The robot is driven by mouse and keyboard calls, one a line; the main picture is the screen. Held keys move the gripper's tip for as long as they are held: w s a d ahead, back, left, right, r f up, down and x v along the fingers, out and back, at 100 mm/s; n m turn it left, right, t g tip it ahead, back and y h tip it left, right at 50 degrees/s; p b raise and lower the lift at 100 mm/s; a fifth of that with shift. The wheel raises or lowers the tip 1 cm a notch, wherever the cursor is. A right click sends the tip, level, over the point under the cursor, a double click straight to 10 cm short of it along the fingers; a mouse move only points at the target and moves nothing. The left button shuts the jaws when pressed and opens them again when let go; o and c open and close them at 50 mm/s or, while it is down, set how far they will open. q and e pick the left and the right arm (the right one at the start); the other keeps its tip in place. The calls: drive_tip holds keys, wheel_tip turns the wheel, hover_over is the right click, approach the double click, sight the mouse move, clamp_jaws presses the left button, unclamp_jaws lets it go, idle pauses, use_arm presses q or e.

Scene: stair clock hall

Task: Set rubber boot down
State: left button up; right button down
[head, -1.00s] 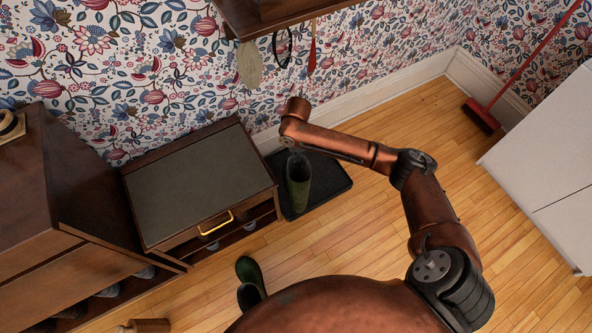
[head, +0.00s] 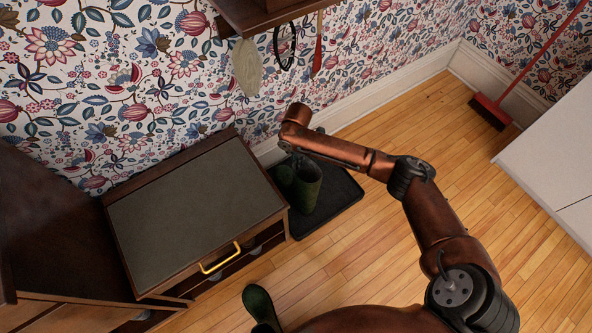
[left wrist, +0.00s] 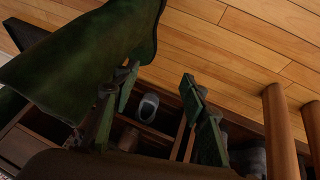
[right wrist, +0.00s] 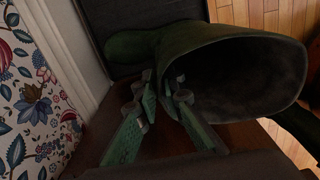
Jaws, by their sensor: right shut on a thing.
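A dark green rubber boot (head: 309,188) hangs from or stands below my right gripper (head: 296,152), over the black boot tray (head: 340,203). In the right wrist view, my right fingers (right wrist: 163,90) are shut on the rim of this boot (right wrist: 235,60), whose wide opening faces the camera. I cannot tell whether its sole touches the tray. A second green boot (head: 258,303) shows at the bottom of the head view, and a green boot (left wrist: 90,55) is large in the left wrist view. My left gripper (left wrist: 160,100) has its fingers apart, with the boot beside them.
A dark cabinet (head: 190,205) with a grey top and brass handle stands left of the tray. Wall and skirting lie behind it. A wall shelf (head: 265,14) with hanging items is above. A red broom (head: 490,112) and white furniture (head: 555,165) stand right. Wooden floor is clear between.

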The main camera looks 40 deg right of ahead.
use_arm(q)
drive_tip(key=f+b, duration=0.1)
drive_tip(key=f+t+b, duration=0.1)
drive_tip(key=f, duration=0.1)
drive_tip(key=w+a+f+t+b, duration=0.1)
drive_tip(key=f, duration=0.1)
drive_tip(key=shift+f, duration=0.1)
use_arm(e)
wheel_tip(320, 180, down, 5)
drive_tip(key=shift+f, duration=0.1)
drive_tip(key=c, duration=2)
unclamp_jaws()
drive_tip(key=shift+f, duration=0.15)
drive_tip(key=shift+c, duration=0.2)
